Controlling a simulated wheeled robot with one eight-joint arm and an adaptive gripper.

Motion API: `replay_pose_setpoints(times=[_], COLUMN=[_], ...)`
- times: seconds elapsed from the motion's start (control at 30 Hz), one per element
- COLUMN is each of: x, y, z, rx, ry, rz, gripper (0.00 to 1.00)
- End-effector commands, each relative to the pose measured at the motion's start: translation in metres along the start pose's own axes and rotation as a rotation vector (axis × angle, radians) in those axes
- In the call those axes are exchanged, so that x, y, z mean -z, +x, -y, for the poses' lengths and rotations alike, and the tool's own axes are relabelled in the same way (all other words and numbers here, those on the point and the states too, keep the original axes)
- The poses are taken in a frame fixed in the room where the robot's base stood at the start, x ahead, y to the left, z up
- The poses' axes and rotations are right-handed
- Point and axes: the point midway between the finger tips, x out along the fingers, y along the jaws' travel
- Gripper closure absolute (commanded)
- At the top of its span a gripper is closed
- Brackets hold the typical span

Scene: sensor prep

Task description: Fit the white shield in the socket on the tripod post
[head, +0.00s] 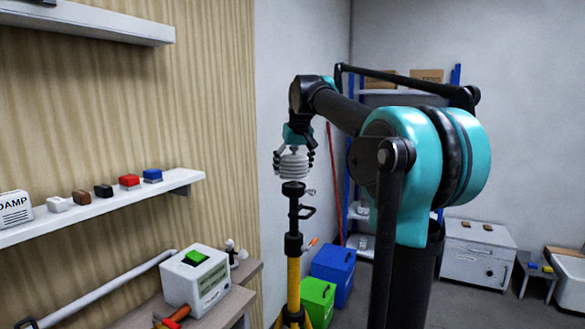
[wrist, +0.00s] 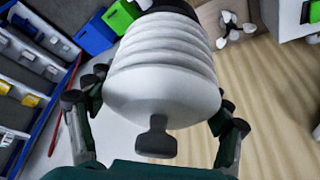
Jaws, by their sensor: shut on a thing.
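The white ribbed shield (head: 293,165) hangs upright below my gripper (head: 295,155) in the head view, with a finger on each side. In the wrist view the shield (wrist: 165,75) fills the middle, its dark knob (wrist: 155,138) towards me, and my gripper (wrist: 158,108) has its dark fingers along both sides. My gripper is shut on the shield. The tripod post (head: 293,265) is yellow below and black above. Its black socket top (head: 293,188) is directly beneath the shield. I cannot tell whether they touch. The socket's inside is hidden.
A shelf (head: 110,203) with several small coloured blocks is on the left wall. A white box with a green top (head: 195,275) stands on the bench below. Green (head: 317,300) and blue (head: 333,264) bins stand behind the post. A white cabinet (head: 478,252) is at right.

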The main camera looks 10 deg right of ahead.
Motion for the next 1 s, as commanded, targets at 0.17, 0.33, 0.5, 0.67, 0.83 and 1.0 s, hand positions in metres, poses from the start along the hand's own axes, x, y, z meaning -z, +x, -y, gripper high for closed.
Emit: replay_pose_setpoints(times=[0.17,0.33,0.5,0.67,0.83,1.0], x=[0.0,0.0,0.0,0.0001,0.0005,0.004], y=[-0.0001,-0.0001,0.0,0.0001,-0.0009,-0.0083], z=[0.0,0.0,0.0,0.0,0.0,0.0], rx=[0.0,0.0,0.0,0.0,0.0,0.0], ry=[0.0,0.0,0.0,0.0,0.0,0.0], rz=[0.0,0.0,0.0,0.0,0.0,0.0], gripper=[0.2,0.0,0.0,0.0,0.0,0.0])
